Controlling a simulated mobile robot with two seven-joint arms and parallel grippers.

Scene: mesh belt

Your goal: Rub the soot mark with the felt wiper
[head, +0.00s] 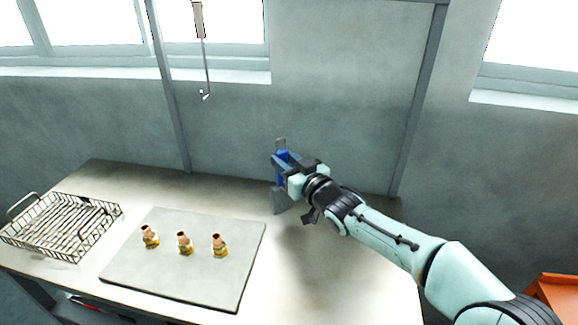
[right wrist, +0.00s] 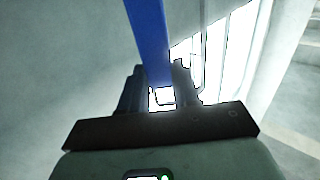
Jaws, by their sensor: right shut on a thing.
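My right gripper (head: 284,165) is shut on the blue handle of the felt wiper (head: 281,200). The wiper looks upright, with a grey loop at its top and a flat grey block at its bottom, near the back of the table. I cannot tell whether the block touches the table. In the right wrist view the wiper's blue handle (right wrist: 147,35) stands between the fingers of my right gripper (right wrist: 158,80). I cannot make out a soot mark for certain; a dim dark patch under my right arm may be shadow. My left gripper is out of view.
A grey board (head: 185,285) on the table (head: 330,290) bears several small pots, including a left pot (head: 150,238) and a right pot (head: 219,246). A wire basket (head: 75,245) stands at the left. A hooked tool (head: 207,70) hangs behind. An orange object (head: 560,292) is at lower right.

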